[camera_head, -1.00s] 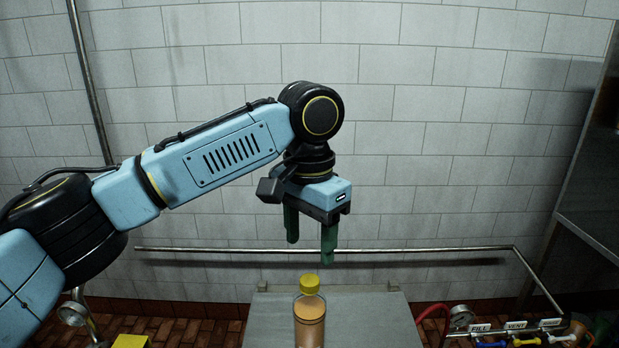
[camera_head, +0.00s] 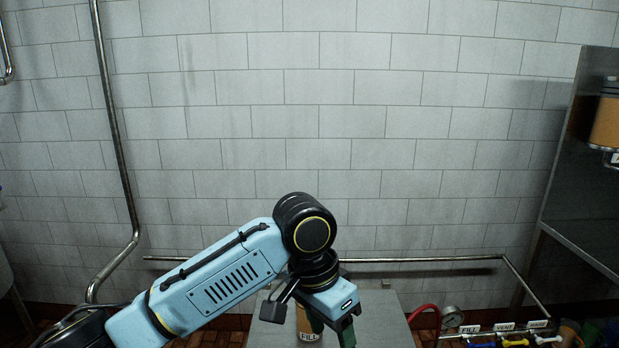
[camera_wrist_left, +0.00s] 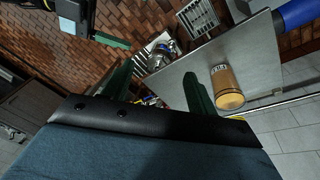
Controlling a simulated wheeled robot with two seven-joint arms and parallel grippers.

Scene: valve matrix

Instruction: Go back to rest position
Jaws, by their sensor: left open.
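My left gripper (camera_head: 331,332) points down at the bottom middle of the head view, its arm coming in from the left. Its green fingers are apart in the left wrist view (camera_wrist_left: 160,86), with nothing seen between them. An orange-brown cylinder (camera_head: 303,322) with a FILL label stands on a grey table (camera_head: 382,318), partly hidden behind the gripper in the head view. In the left wrist view the cylinder (camera_wrist_left: 229,88) is on the grey surface, to the right of the fingers and apart from them. My right gripper is not in view.
A metal rail (camera_head: 430,260) runs along the tiled wall behind the table. At the lower right are a gauge (camera_head: 452,316), a red hose (camera_head: 420,310) and coloured valve handles (camera_head: 515,341) under labels. A steel panel (camera_head: 580,190) stands at the right.

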